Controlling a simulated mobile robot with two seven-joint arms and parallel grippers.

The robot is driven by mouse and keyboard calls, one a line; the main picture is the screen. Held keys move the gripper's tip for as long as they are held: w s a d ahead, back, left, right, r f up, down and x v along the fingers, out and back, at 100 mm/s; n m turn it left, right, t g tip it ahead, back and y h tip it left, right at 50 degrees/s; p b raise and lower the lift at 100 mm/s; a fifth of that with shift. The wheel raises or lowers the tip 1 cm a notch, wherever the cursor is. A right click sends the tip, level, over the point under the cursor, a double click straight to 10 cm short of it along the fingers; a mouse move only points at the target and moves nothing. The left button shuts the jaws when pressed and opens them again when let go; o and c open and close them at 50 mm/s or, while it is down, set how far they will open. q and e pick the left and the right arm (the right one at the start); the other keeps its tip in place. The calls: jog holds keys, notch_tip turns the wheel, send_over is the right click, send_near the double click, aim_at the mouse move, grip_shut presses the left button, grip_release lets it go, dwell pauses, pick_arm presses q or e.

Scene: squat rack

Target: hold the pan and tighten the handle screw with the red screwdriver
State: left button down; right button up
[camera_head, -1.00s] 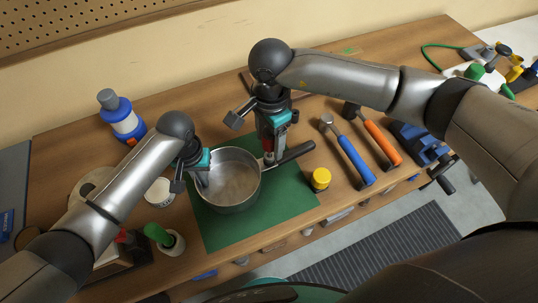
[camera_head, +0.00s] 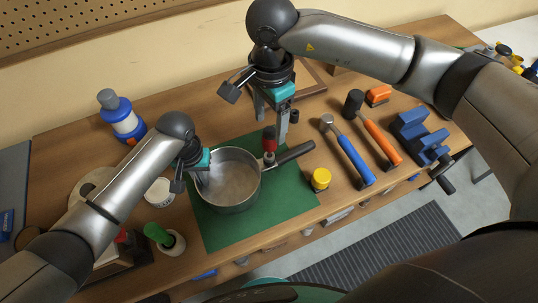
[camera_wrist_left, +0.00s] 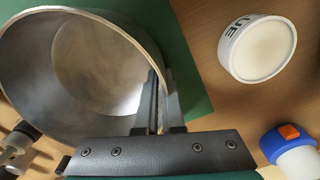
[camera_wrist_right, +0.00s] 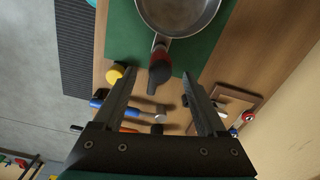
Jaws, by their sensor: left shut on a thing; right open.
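The metal pan (camera_head: 240,199) sits on the green mat, its dark handle (camera_head: 295,153) pointing to the upper right. My left gripper (camera_head: 195,178) is shut on the pan's left rim; the left wrist view shows its fingers (camera_wrist_left: 160,112) straddling the wall of the pan (camera_wrist_left: 45,75). The red screwdriver (camera_head: 269,143) stands upright at the handle's base near the pan, with nothing holding it. Its tip and the screw are hidden. My right gripper (camera_head: 271,122) is open and empty above the screwdriver, which also shows beyond the fingers in the right wrist view (camera_wrist_right: 161,58).
A yellow-lidded jar (camera_head: 320,179), a blue-handled hammer (camera_head: 355,160), an orange-handled mallet (camera_head: 381,143) and a blue vise (camera_head: 420,135) lie to the right. The green mat (camera_head: 225,235) has free room in front.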

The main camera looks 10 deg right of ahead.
pick_arm(q)
jog(key=c, duration=0.6)
grip_release()
jog(key=shift+o, duration=0.6)
jog(key=o, duration=0.5)
